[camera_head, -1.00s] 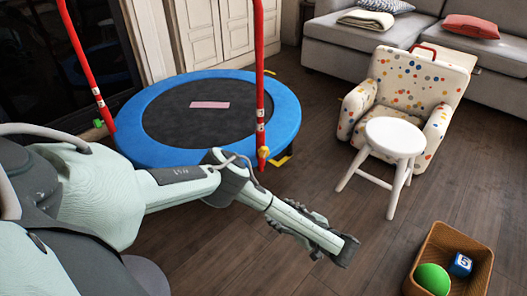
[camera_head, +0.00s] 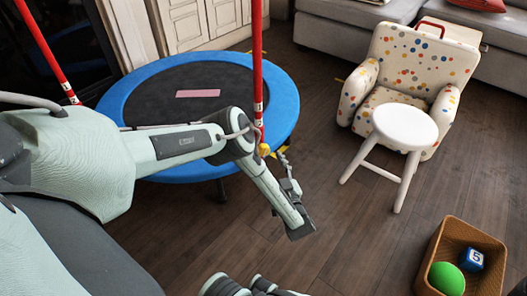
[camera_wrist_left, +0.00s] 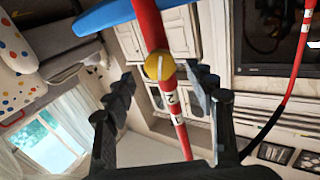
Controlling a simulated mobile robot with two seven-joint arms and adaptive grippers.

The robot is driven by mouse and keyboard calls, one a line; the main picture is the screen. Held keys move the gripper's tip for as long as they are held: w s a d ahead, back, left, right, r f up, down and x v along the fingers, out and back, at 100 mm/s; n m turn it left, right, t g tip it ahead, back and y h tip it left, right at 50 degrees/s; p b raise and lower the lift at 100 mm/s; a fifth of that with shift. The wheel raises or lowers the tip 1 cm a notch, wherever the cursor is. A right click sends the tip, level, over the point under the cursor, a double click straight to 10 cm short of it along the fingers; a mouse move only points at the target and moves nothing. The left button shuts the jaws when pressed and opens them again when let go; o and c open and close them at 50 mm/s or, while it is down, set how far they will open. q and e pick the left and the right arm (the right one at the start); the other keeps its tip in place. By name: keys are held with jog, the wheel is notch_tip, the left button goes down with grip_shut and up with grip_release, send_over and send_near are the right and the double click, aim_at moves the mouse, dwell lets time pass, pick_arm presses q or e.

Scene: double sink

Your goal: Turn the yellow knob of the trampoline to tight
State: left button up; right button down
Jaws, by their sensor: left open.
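The yellow knob (camera_head: 264,150) is on the lower part of the trampoline's red pole (camera_head: 257,70), at the near rim of the blue trampoline (camera_head: 115,98). My left gripper (camera_head: 284,158) is just right of the knob in the head view, small and hard to make out. In the left wrist view the gripper (camera_wrist_left: 160,77) is open, its dark fingers either side of the knob (camera_wrist_left: 158,66) in the picture. I cannot tell whether they touch it. The round knob has a pale line across it, and a white label with dark marks sits beside it on the pole.
A white stool (camera_head: 404,127) and a dotted armchair (camera_head: 410,70) stand right of the trampoline. A wicker basket (camera_head: 437,240) with a green ball and a blue block is at lower right. The wood floor between is clear. A second red pole (camera_head: 45,50) rises at left.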

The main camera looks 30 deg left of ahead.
aim_at(265, 153)
pick_arm(q)
jog(key=shift+b+x, duration=0.4)
jog(key=shift+x, duration=1.8)
jog(key=shift+c, duration=0.6)
jog(key=c, duration=1.1)
jog(key=shift+o, duration=0.2)
jog(key=shift+m, duration=0.4)
jog(key=shift+d+m+p, duration=0.1)
jog(key=shift+m+p, duration=0.35)
jog(key=shift+m, duration=0.25)
jog(key=m+p, duration=0.1)
jog(key=m, duration=1.1)
jog(key=shift+f, duration=0.15)
